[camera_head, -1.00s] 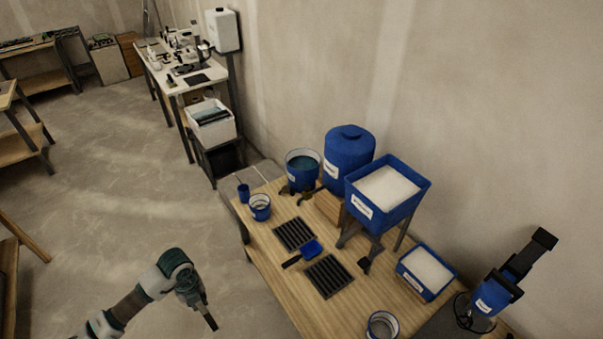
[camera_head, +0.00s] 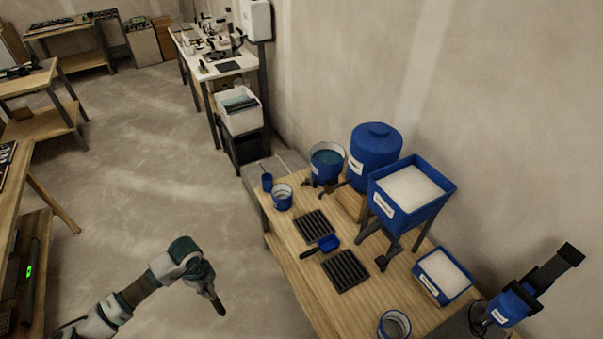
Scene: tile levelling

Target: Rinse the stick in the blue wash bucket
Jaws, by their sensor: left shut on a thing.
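My left gripper (camera_head: 206,283) is over the open floor, left of the wooden table. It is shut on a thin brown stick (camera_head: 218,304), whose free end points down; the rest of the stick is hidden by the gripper. A blue bucket (camera_head: 326,178) holding teal water, which looks like the wash bucket, stands at the far end of the table. The stick is well apart from it, nearer to me and to the left. My right gripper is not in view.
The table (camera_head: 290,262) also bears a blue lidded tank (camera_head: 375,145), a raised blue hopper of white material (camera_head: 398,222), two dark grates (camera_head: 345,271), a blue scoop (camera_head: 328,243), small cups (camera_head: 282,202) and a blue tray (camera_head: 430,290). Floor left of it is clear.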

